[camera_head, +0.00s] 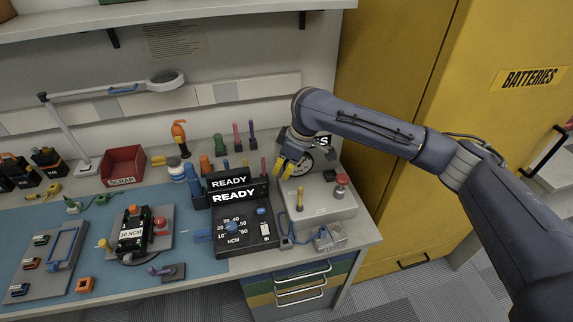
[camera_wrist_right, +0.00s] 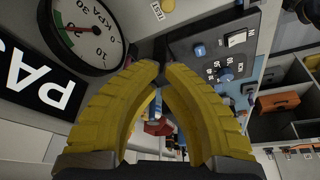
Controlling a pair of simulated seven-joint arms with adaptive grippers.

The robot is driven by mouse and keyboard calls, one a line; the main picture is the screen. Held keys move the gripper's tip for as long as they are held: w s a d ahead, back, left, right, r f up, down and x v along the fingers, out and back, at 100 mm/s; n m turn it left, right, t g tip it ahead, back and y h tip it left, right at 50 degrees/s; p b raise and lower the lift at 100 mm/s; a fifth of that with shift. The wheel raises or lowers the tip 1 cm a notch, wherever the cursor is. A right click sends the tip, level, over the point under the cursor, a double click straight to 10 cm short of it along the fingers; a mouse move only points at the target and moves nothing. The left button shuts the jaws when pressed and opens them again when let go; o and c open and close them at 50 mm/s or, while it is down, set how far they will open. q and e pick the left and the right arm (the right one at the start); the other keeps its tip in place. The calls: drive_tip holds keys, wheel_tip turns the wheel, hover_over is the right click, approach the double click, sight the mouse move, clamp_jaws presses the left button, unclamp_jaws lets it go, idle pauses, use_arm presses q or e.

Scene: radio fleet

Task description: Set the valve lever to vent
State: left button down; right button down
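The valve lever (camera_head: 299,196) is a short yellow handle on top of the pale grey box (camera_head: 325,208) at the right end of the bench. A yellow piece, perhaps its end, shows at the top edge of the right wrist view beside a small TEST label (camera_wrist_right: 155,11). No vent mark is readable. My right gripper (camera_head: 284,170) hangs above the box's back left part, behind the lever and apart from it. In the right wrist view its yellow fingers (camera_wrist_right: 162,68) meet or nearly meet at the tips, with nothing seen held. My left gripper is not in view.
A round kPa gauge (camera_wrist_right: 91,30) and a partly hidden PASS sign (camera_wrist_right: 32,82) stand close to the right gripper. A red knob (camera_head: 341,179) sits right of the lever. The black READY console (camera_head: 233,240) stands left of the box. A yellow cabinet (camera_head: 450,80) stands at right.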

sight(300, 199)
drive_tip(key=shift+s+d+f, duration=0.1)
drive_tip(key=shift+d+f, duration=0.25)
drive_tip(key=shift+f, duration=0.5)
drive_tip(key=shift+s+d+f, duration=0.15)
drive_tip(key=shift+d+f, duration=0.25)
drive_tip(key=shift+f, duration=0.45)
drive_tip(key=shift+s+d+f, duration=0.1)
drive_tip(key=shift+d+f, duration=0.25)
drive_tip(key=shift+f, duration=0.5)
